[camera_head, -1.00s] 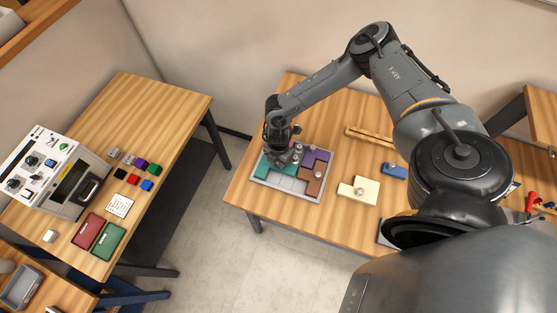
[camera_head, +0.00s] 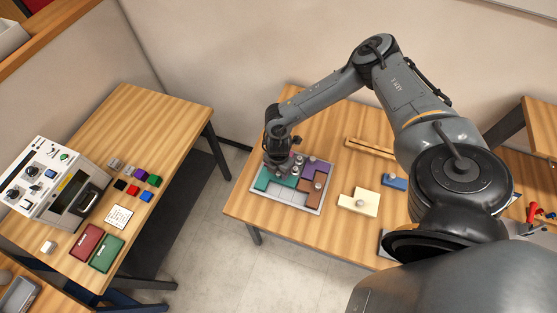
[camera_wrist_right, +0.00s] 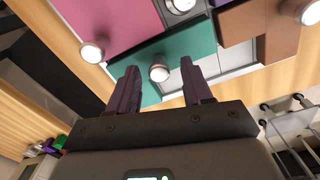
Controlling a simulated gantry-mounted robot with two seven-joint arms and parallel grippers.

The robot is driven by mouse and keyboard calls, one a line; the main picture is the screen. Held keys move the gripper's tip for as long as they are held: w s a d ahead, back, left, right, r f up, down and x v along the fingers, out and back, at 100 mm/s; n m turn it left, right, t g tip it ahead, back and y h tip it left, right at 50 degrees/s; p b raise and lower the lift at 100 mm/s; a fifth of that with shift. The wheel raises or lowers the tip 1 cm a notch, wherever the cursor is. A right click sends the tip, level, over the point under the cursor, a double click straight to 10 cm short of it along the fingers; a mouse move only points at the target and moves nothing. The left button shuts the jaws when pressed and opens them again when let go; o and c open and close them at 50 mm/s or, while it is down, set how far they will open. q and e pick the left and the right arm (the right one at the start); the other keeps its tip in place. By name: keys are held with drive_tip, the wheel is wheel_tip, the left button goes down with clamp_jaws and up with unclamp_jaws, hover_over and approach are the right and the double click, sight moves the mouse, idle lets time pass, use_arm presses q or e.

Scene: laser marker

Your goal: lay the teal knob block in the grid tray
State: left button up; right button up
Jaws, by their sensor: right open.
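The teal knob block (camera_head: 287,181) lies in the grid tray (camera_head: 322,199), along its left and middle part. In the right wrist view the teal block (camera_wrist_right: 190,42) shows its round silver knob (camera_wrist_right: 159,73). My right gripper (camera_wrist_right: 158,68) is open, with its two dark fingers apart on either side of that knob. In the head view the right gripper (camera_head: 277,167) is low over the tray's back left part, and its fingertips are hard to make out. My left gripper is not in view.
Purple (camera_head: 313,168) and brown (camera_head: 311,187) knob blocks also lie in the tray; pale empty cells (camera_head: 291,196) show at its front. A pink block (camera_wrist_right: 98,18) shows beside the teal one. Cream (camera_head: 360,201) and blue (camera_head: 394,182) blocks lie right of the tray.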

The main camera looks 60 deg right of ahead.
wheel_tip(320, 180, up, 9)
drive_tip(key=w+a+n+t+y, duration=0.2)
drive_tip(key=a, duration=0.9)
drive_tip(key=w+a+n+t+y, duration=0.1)
drive_tip(key=w+a, duration=0.1)
drive_tip(key=a, duration=0.9)
drive_tip(key=a+r+m+t+y, duration=0.2)
drive_tip(key=a+r, duration=0.2)
drive_tip(key=a, duration=0.4)
drive_tip(key=a+r+m+t+y, duration=0.1)
drive_tip(key=a+r+m+t, duration=0.1)
drive_tip(key=a+r, duration=0.35)
drive_tip(key=s+d+f+m+g+h, duration=0.1)
drive_tip(key=s+d+f+m+h, duration=0.1)
drive_tip(key=s+d+m, duration=0.4)
drive_tip(key=s+d+f+m+g+h, duration=0.2)
drive_tip(key=s+d+m, duration=0.3)
drive_tip(key=d, duration=0.5)
drive_tip(key=shift+s+f+m+h, duration=0.35)
drive_tip(key=shift+f+m+h, duration=0.55)
drive_tip(key=shift+m, duration=0.2)
drive_tip(key=shift+r, duration=0.1)
